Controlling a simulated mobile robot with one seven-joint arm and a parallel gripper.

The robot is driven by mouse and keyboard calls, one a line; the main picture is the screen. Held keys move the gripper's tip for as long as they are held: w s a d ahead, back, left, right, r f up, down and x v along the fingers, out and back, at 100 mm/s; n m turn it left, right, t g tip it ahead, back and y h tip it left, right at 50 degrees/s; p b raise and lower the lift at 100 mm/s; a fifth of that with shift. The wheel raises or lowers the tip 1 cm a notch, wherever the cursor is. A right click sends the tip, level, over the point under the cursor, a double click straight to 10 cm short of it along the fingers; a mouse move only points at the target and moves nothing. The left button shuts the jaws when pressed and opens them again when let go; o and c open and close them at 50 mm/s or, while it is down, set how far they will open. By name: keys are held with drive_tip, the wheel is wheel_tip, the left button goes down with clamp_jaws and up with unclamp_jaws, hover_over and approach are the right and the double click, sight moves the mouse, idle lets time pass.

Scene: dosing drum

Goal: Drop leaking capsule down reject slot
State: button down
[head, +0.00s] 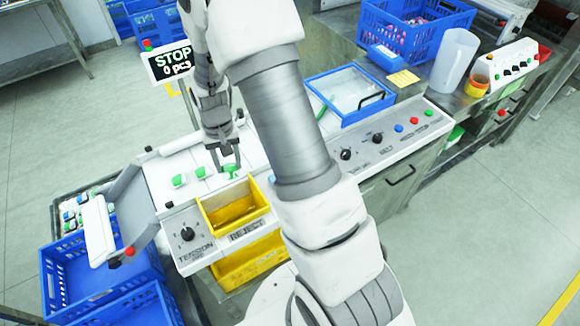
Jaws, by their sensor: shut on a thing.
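My gripper (226,163) points down over the white machine top, just behind the yellow reject slot. It is shut on a small green-and-white capsule (231,169), partly hidden by the fingers. The leak itself is too small to make out. Other green-and-white capsules, one at the left (179,180) and one nearer the gripper (200,172), sit in a row on the white surface. The reject slot (206,222) is an open yellow-walled chute in the front panel, with a REJECT label below its opening. The held capsule is behind the opening, not over it.
A TENSION knob (187,234) is left of the slot. A sign (171,62) reads STOP, 0 pcs. A blue-framed clear lid (351,95) lies right of my arm. Blue crates stand at lower left (100,285) and back right (415,35). My forearm hides part of the panel.

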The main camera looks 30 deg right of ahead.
drive_tip(key=shift+f+b, duration=0.5)
drive_tip(key=shift+f, duration=0.85)
drive_tip(key=shift+c, duration=1.1)
unclamp_jaws()
drive_tip(key=shift+r, duration=0.1)
wheel_tip(320, 180, up, 17)
drive_tip(key=b, duration=0.1)
drive_tip(key=shift+r, duration=0.2)
